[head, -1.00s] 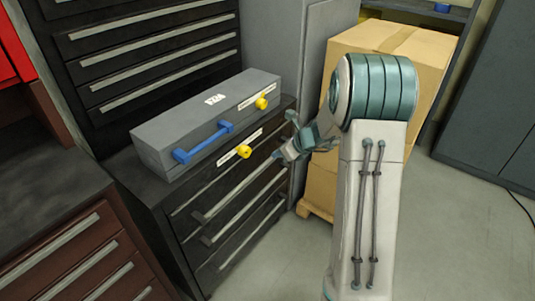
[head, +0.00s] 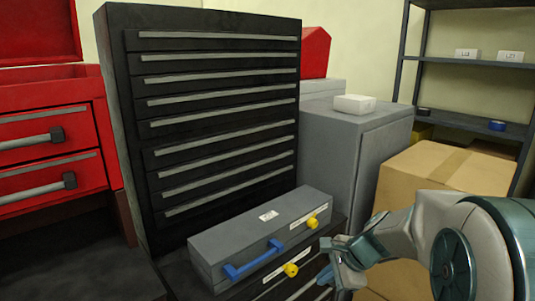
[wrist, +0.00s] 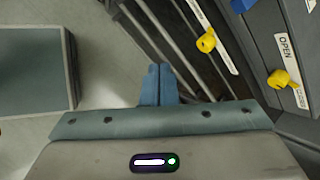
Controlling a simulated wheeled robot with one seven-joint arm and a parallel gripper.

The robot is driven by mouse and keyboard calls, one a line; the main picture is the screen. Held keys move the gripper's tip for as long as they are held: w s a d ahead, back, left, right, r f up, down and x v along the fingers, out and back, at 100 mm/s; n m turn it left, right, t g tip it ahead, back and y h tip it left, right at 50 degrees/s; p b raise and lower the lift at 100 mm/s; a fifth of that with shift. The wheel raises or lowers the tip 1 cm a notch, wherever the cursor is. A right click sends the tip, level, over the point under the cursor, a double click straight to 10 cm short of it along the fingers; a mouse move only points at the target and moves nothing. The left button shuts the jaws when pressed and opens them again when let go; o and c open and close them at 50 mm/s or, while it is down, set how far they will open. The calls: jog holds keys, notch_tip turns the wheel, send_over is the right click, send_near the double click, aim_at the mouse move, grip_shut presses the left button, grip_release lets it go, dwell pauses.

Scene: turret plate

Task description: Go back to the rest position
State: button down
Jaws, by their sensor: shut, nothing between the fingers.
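My gripper (head: 330,262) is at the lower middle right of the head view, in front of the right end of the grey case and apart from it. In the wrist view its blue fingers (wrist: 158,86) are together, with nothing between them. The yellow knobs also show at the upper right of the wrist view (wrist: 206,42), beside a label reading OPEN.
A tall black drawer cabinet (head: 215,110) stands behind the case. A grey cabinet (head: 350,140) with a white box (head: 354,104) is to its right. Cardboard boxes (head: 415,172) stand behind my arm. A red drawer unit (head: 45,140) is at left, and a shelf (head: 470,62) at back right.

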jog(key=s+r+n+h+p, duration=0.2)
jog(key=s+r+n, duration=0.3)
jog(key=s+n, duration=0.3)
jog(key=s+r+n+g+h+p, duration=0.1)
jog(key=s+r+n+h+p, duration=0.2)
jog(key=s+r+n+p, duration=0.2)
jog(key=s+d+r+n, duration=0.1)
jog(key=s+n, duration=0.2)
jog(key=s, duration=0.2)
jog(key=shift+r, duration=0.15)
